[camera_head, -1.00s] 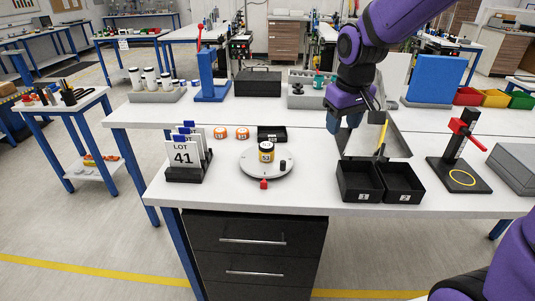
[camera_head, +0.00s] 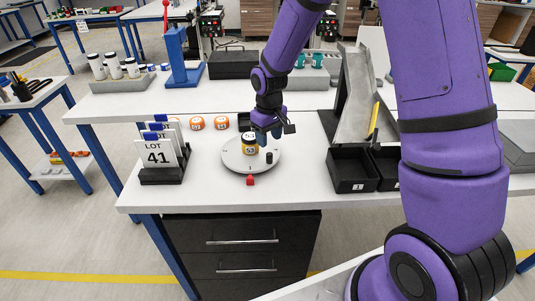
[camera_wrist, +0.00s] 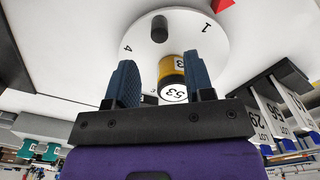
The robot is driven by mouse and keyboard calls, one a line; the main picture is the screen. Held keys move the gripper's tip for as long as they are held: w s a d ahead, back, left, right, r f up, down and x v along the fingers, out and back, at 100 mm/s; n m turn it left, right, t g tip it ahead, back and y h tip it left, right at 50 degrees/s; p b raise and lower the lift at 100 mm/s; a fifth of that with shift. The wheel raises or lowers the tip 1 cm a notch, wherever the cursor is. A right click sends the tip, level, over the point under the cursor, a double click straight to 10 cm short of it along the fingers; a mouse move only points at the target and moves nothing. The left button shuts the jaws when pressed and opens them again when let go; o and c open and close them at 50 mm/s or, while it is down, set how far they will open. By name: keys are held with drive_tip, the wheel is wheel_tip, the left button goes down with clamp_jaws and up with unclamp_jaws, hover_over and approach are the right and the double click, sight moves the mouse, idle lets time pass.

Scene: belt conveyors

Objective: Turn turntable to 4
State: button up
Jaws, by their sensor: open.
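The turntable (camera_head: 232,160) is a round pale disc on the front table; it also shows in the wrist view (camera_wrist: 215,45). A jar (camera_head: 249,149) marked 53, with a yellow and dark band, stands on it. A dark peg (camera_head: 269,157) rises from the disc's right side; in the wrist view the peg (camera_wrist: 159,28) is near the figure 4. A red pointer (camera_head: 250,180) sits at the front rim; in the wrist view the figure 1 is closest to it. My gripper (camera_head: 268,135) is open above the disc's back right; in the wrist view the jar shows between its fingers (camera_wrist: 161,80).
A LOT card holder (camera_head: 162,176) stands left of the turntable. Orange-labelled pucks (camera_head: 197,123) lie behind it. Black bins (camera_head: 352,170) and a grey chute (camera_head: 362,95) are to the right. The table in front of the pointer is clear.

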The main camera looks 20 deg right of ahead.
sight(269, 154)
wheel_tip(269, 154, down, 7)
drive_tip(key=shift+f, duration=0.1)
idle(0.4)
clamp_jaws()
